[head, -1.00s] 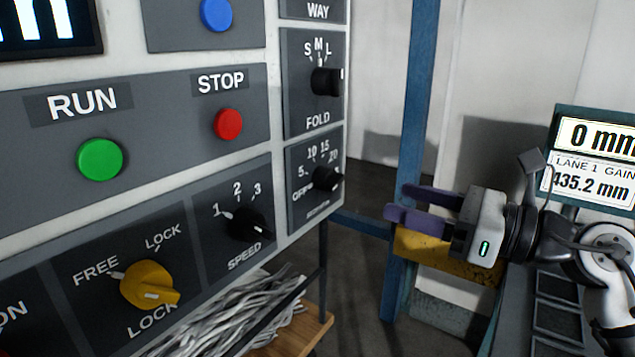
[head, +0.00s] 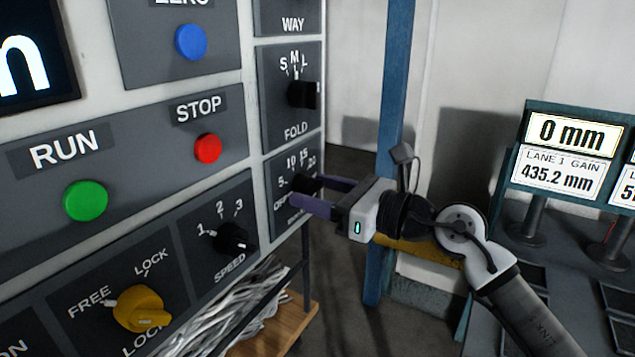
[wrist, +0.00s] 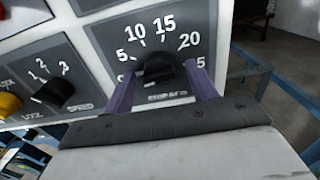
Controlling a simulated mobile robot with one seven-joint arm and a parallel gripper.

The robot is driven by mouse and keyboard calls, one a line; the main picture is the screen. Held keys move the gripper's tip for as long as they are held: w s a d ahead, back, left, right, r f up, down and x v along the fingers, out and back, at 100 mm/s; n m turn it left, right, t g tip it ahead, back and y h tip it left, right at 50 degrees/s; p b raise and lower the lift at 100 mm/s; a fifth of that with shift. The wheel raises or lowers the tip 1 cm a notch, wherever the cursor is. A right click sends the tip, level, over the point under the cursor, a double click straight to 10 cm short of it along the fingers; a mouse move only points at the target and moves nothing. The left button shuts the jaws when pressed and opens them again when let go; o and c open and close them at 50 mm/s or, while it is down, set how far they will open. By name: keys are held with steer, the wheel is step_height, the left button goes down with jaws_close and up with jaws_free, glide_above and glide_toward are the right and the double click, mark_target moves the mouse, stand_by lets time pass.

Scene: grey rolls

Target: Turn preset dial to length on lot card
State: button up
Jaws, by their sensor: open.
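A black dial (head: 304,184) marked OFF, 5, 10, 15 and 20 sits at the lower right of the grey control panel. Its lower label is too blurred to read, so I cannot tell if it is the preset dial. The wrist view shows the dial (wrist: 160,68) between the purple fingers of my gripper (wrist: 163,84). My gripper (head: 308,194) is open, one finger on each side of the knob; contact is unclear. I cannot make out which mark the knob points to. No lot card is recognisable.
Above is the FOLD dial (head: 302,95); to the left are the SPEED dial (head: 232,238), yellow lock knob (head: 141,308), red STOP button (head: 208,148) and green RUN button (head: 85,201). A blue post (head: 387,100) stands behind. Signs reading 0 mm (head: 572,134) and LANE 1 GAIN 435.2 mm (head: 560,172) stand right.

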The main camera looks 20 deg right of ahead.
steer(key=shift+w+a, duration=0.15)
steer(key=shift+w, duration=0.05)
steer(key=c, duration=1)
